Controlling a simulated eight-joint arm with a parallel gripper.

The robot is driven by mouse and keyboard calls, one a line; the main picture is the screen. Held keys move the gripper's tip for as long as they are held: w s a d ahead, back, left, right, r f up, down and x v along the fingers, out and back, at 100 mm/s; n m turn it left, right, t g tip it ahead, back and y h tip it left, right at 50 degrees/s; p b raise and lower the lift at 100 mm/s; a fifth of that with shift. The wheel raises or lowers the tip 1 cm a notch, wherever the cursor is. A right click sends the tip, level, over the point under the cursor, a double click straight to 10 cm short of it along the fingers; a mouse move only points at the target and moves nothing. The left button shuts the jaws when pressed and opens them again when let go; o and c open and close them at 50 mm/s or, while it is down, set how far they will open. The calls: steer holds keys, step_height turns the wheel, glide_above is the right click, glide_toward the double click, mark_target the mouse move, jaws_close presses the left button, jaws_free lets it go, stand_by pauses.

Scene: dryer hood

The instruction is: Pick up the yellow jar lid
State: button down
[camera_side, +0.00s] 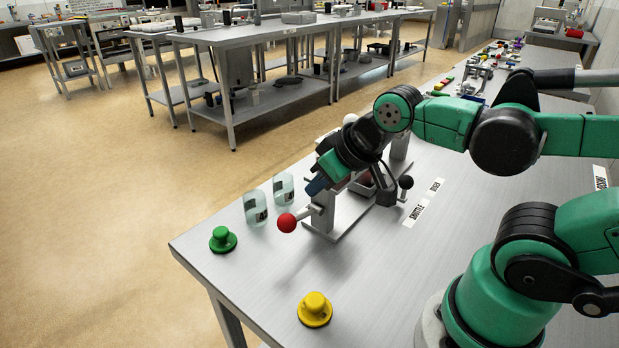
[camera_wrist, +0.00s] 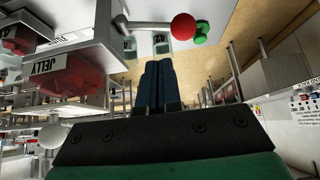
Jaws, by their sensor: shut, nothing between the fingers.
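The yellow jar lid (camera_side: 315,308) lies on the metal bench near its front edge in the side view, its round knob facing up. It does not show in the wrist view. My gripper (camera_side: 315,187) is above the bench beside the grey lever fixture, well behind the yellow lid and apart from it. In the wrist view my gripper (camera_wrist: 158,80) has its two dark blue fingers together with nothing between them.
A red ball lever (camera_side: 287,222) sticks out from the grey fixture (camera_side: 345,222) close to my gripper. A green lid (camera_side: 222,239) and two glass jars (camera_side: 256,207) stand along the left edge. The bench around the yellow lid is clear.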

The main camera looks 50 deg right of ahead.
stand_by(0.4)
steer(key=shift+c, duration=1.9)
jaws_free()
steer(key=m+g, duration=0.3)
steer(key=g, duration=0.4)
glide_above(314, 299)
steer(key=f, duration=0.6)
steer(key=shift+w+d, duration=0.25)
steer(key=shift+w, duration=0.1)
steer(key=shift+s+a+f, duration=0.15)
steer(key=shift+s+f, duration=0.05)
steer(key=shift+s, duration=0.1)
steer(key=shift+f, duration=2.85)
